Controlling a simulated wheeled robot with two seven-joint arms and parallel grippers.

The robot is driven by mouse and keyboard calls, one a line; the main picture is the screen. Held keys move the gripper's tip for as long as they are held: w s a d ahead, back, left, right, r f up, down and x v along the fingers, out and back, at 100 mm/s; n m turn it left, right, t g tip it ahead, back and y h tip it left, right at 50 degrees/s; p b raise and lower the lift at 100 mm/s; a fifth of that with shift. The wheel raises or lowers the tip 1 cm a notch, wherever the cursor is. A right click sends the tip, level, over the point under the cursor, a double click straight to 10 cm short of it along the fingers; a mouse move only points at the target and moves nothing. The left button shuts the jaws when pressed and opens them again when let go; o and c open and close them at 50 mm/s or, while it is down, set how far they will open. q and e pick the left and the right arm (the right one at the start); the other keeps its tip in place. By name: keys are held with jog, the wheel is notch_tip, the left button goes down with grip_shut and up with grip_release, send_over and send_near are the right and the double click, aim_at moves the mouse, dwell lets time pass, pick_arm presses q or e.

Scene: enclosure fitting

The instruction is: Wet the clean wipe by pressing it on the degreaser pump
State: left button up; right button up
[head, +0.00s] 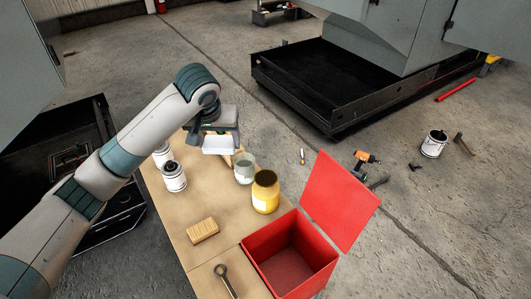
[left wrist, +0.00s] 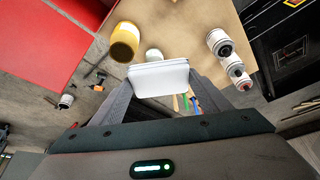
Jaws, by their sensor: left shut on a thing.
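My left gripper (head: 221,140) is shut on a white folded wipe (head: 219,147), holding it above the far part of the wooden table. In the left wrist view the wipe (left wrist: 159,79) lies flat between the two fingers. White canisters with dark tops stand at the table's left side: one nearer (head: 173,177) and one behind it (head: 162,154), partly hidden. In the left wrist view canisters stand in a row (left wrist: 220,44) to the right of the wipe, apart from it. I cannot tell which is the degreaser pump. My right gripper is not in view.
A grey-green cup (head: 244,169) and a yellow can (head: 265,192) stand right of the wipe. A wooden block (head: 202,231), a wrench (head: 225,280) and an open red bin (head: 289,244) are nearer. Coloured handles (left wrist: 188,104) show below the wipe. The table's middle (head: 216,199) is clear.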

pick_arm(q)
jog(key=w+d+f+p, duration=0.4)
jog(key=w+d+f, duration=0.1)
jog(key=w+d, duration=0.25)
jog(key=d+f+m+p, duration=0.1)
jog(key=d+f+p, duration=0.1)
jog(key=d+f, duration=0.3)
notch_tip(320, 180, down, 4)
jog(key=shift+s+r+m+h, duration=0.1)
jog(key=shift+s+m+h, duration=0.05)
jog(key=shift+m+h, duration=0.2)
jog(key=shift+d+f, duration=0.15)
jog(key=shift+f, duration=0.05)
jog(key=shift+f, duration=0.8)
notch_tip(320, 180, down, 3)
jog(key=b, duration=0.4)
jog(key=shift+f, duration=0.2)
jog(key=shift+f+b, duration=0.3)
jog(key=shift+b, duration=0.1)
